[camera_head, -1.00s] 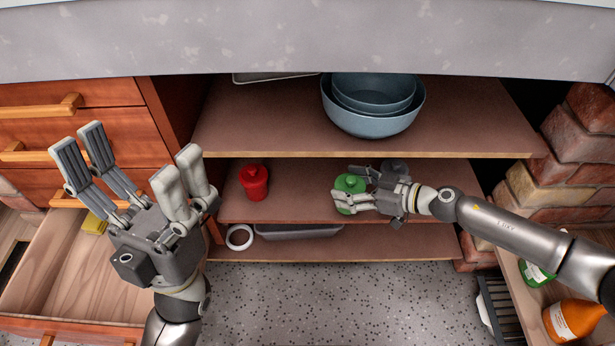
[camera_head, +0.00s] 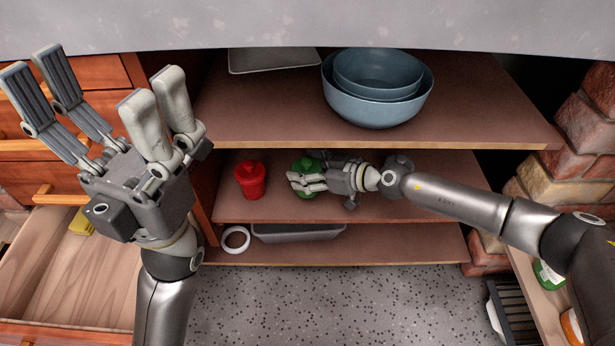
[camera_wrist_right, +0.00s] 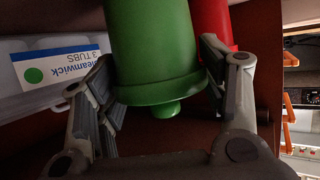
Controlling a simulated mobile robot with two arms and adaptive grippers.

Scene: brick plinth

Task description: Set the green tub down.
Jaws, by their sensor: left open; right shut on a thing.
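The green tub (camera_head: 306,163) is on or just above the middle shelf (camera_head: 400,206), right of the red tub (camera_head: 251,181). My right gripper (camera_head: 308,180) reaches in from the right and is shut on the green tub, partly hiding it. In the right wrist view the green tub (camera_wrist_right: 155,45) sits between the fingers with its lid knob pointing down the picture, and the red tub (camera_wrist_right: 213,22) shows close behind it. I cannot tell whether the green tub's base touches the shelf. My left gripper (camera_head: 95,88) is open and empty at the left.
Blue nested bowls (camera_head: 378,88) stand on the upper shelf. A white ring (camera_head: 236,239) and a grey tray (camera_head: 298,232) lie on the lower shelf. An open drawer (camera_head: 75,275) is at left, brick (camera_head: 560,165) at right. A labelled pack (camera_wrist_right: 45,72) shows in the wrist view.

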